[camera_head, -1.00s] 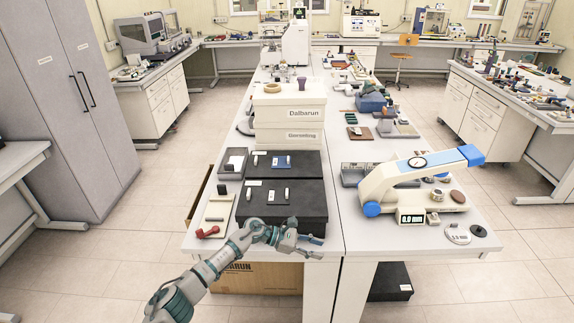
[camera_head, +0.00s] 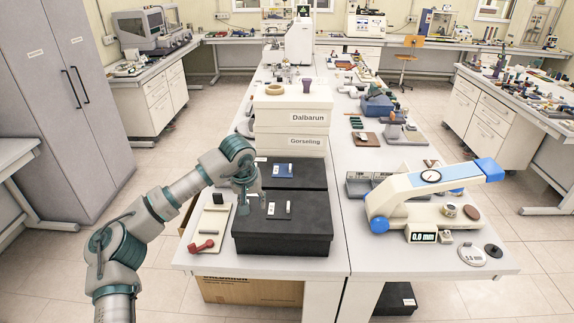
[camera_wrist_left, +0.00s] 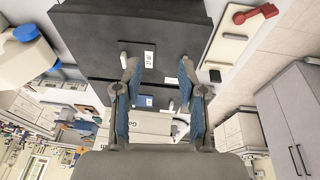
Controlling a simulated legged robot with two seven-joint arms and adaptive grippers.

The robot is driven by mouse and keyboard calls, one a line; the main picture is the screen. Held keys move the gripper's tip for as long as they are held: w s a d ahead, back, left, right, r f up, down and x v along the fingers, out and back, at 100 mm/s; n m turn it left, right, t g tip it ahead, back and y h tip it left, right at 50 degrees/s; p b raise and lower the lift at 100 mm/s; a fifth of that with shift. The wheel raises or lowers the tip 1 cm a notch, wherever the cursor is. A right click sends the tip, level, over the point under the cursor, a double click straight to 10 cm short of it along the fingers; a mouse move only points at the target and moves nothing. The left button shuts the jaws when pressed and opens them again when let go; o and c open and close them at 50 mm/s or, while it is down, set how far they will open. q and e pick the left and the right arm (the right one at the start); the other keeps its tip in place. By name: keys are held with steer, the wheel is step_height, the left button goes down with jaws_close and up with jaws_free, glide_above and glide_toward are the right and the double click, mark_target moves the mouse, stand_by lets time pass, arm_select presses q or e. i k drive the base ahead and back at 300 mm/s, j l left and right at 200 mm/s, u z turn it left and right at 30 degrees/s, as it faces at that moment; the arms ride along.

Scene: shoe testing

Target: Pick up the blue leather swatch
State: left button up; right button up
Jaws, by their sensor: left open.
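The blue leather swatch (camera_head: 285,171) lies flat on the lid of the rear black box (camera_head: 311,174), with a white label on it. It also shows in the left wrist view (camera_wrist_left: 146,100), between the fingers and beyond them. My left gripper (camera_head: 245,209) points down over the left part of the front black box, left of and nearer than the swatch. In the left wrist view my left gripper (camera_wrist_left: 160,75) is open, with nothing between its fingers. My right gripper is not in view.
The front black box (camera_head: 285,238) carries a dark swatch (camera_head: 279,210) with white labels. Stacked white boxes (camera_head: 291,120) stand behind the black boxes. A beige and blue gauge (camera_head: 430,190) stands on the right, and a red-handled tool (camera_head: 201,246) lies at the left table edge.

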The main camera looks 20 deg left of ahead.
mark_target(279, 170)
steer(key=i, duration=1.2)
